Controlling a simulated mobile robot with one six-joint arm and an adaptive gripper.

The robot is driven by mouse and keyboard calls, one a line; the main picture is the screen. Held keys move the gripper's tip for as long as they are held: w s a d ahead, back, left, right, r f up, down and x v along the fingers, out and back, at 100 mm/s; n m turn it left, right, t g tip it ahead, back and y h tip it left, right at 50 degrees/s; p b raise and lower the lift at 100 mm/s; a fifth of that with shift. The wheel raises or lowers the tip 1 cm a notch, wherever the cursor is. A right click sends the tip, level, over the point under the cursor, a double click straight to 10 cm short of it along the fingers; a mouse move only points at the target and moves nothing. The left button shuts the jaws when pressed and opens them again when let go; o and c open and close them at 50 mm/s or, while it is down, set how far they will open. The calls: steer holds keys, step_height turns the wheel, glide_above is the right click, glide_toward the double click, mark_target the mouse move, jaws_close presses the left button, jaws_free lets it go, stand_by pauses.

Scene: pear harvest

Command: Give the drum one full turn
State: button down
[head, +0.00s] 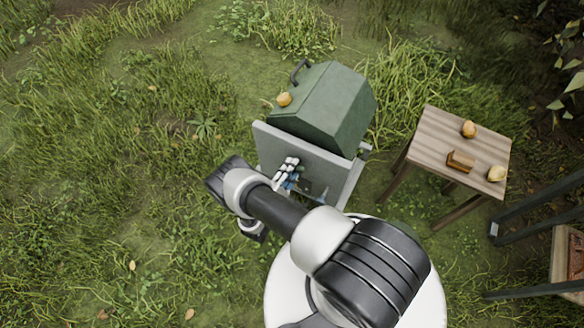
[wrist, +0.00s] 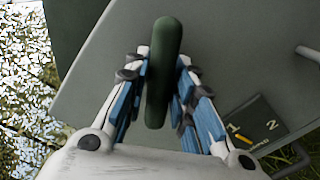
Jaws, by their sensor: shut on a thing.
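The green, many-sided drum (head: 335,105) sits in a grey stand (head: 300,147) in the head view, with a dark handle (head: 300,72) on its far upper side. My gripper (head: 288,172) is at the near side of the stand's grey panel. In the wrist view, my gripper (wrist: 162,75) has its blue-padded fingers on either side of a dark green upright grip (wrist: 165,50) and is shut on it. How the grip joins the drum is hidden. A dark plate (wrist: 255,130) marked 1 and 2, with a yellow pointer, shows at the lower right.
A yellow-orange fruit (head: 284,100) shows at the drum's left edge. A wooden table (head: 440,130) to the right bears two fruits and a brown wooden object (head: 461,161). Dark posts and part of a crate (head: 574,255) stand at the far right. Grass on the left is open.

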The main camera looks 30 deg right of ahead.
steer(key=m, duration=0.3)
steer(key=shift+p, duration=0.3)
steer(key=m, duration=0.2)
steer(key=shift+m, duration=0.3)
steer(key=shift+m+p, duration=0.3)
steer(key=shift+m, duration=0.4)
steer(key=c, duration=1.3)
jaws_free()
